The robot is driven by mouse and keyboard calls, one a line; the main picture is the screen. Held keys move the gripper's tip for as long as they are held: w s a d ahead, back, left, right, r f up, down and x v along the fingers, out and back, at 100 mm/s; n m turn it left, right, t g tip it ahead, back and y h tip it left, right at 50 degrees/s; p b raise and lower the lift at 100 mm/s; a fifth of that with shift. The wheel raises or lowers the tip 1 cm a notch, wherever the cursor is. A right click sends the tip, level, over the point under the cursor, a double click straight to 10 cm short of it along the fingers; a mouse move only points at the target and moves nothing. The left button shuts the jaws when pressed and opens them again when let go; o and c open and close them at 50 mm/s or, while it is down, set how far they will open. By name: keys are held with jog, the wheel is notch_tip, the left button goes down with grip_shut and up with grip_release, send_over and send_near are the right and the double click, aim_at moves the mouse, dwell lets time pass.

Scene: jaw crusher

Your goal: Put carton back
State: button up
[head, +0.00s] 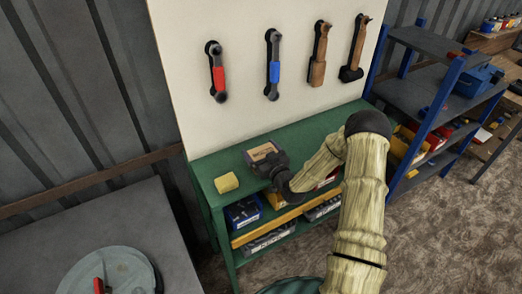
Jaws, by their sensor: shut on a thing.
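A small brown carton (262,150) with a pale top is at my dark gripper (269,163), over the left part of the green workbench (228,158). My gripper is shut on the carton and hides its near side. I cannot tell whether the carton touches the bench top or is just above it. My arm reaches in from the lower right and covers the middle of the bench.
A yellow block (226,183) lies on the bench's front left corner, close to the gripper. Bins, including a blue bin (243,211), fill the shelves below. Several tools hang on the white board (180,60). A blue-framed shelf (440,80) stands at right.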

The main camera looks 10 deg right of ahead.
jog(key=shift+f, duration=0.45)
jog(key=shift+w+a+p, duration=0.1)
jog(key=shift+w+p, duration=0.2)
jog(key=shift+p, duration=0.15)
jog(key=shift+w+f, duration=0.1)
jog(key=shift+f+b, duration=0.25)
jog(key=shift+b, duration=0.15)
jog(key=o, duration=1.2)
jog(key=shift+r+p, duration=0.1)
jog(key=shift+p, duration=0.4)
jog(key=b+v, duration=0.8)
jog(key=v, duration=0.9)
jog(key=shift+s+r, duration=0.15)
jog(key=shift+s, duration=0.1)
